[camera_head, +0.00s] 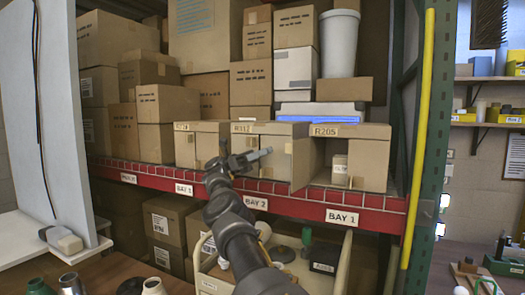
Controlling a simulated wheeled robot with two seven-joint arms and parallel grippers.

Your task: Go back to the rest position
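My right gripper (246,157) is raised in front of the shelf, before the labelled cardboard bins. Its fingers look spread apart, with nothing visible between them. Its dark arm comes up from the bottom middle of the view. My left gripper is not in view. An open cardboard bin marked R205 (376,131) stands right of the gripper, with a small white-labelled box (340,175) inside. The bin in the middle (262,128) is partly hidden behind the gripper.
The red shelf beam (300,204) carries bay labels. A yellow post (419,140) stands at right and a pale panel (62,120) at left. Lamp parts, including a metal cup (71,284), stand at bottom left.

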